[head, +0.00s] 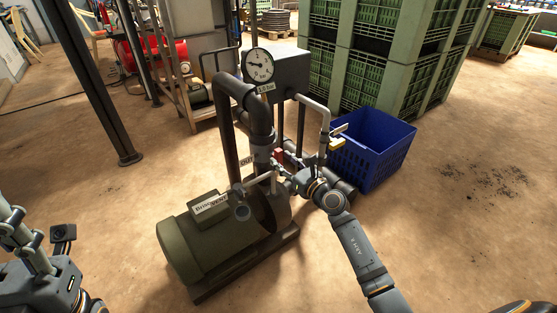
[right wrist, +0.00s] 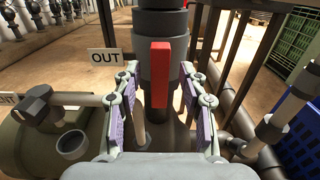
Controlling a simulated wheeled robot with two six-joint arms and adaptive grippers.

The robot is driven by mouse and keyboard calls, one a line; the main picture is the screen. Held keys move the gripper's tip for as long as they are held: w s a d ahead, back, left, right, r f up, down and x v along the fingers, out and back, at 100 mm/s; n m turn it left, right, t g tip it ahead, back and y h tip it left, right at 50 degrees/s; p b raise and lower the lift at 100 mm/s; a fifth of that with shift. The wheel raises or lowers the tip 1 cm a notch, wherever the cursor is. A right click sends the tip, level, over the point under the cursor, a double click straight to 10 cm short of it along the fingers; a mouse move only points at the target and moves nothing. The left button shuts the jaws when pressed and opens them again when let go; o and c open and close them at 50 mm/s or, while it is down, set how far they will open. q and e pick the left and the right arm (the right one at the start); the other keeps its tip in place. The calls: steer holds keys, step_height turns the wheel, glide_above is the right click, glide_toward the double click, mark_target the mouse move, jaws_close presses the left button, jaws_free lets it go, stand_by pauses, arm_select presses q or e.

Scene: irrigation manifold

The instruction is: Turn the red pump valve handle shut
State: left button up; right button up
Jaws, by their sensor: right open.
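The red pump valve handle (right wrist: 163,78) stands upright on a grey vertical pipe, in the middle of the right wrist view. In the head view the handle (head: 279,154) is small and partly hidden. My right gripper (right wrist: 160,88) is open, with one finger on each side of the handle and visible gaps to it. In the head view the right gripper (head: 284,175) is close in front of the pipe, by the pump (head: 215,243). My left gripper (head: 22,235) shows only in part at the lower left edge, away from the pump; its opening is unclear.
An "OUT" sign (right wrist: 104,57) is left of the pipe. A pressure gauge (head: 258,65) sits above the pump. A blue crate (head: 372,150) stands right of the pipework, near stacked green crates (head: 365,80).

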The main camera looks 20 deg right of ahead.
steer(key=shift+b+x, duration=0.3)
steer(key=shift+x, duration=1.15)
jaws_close()
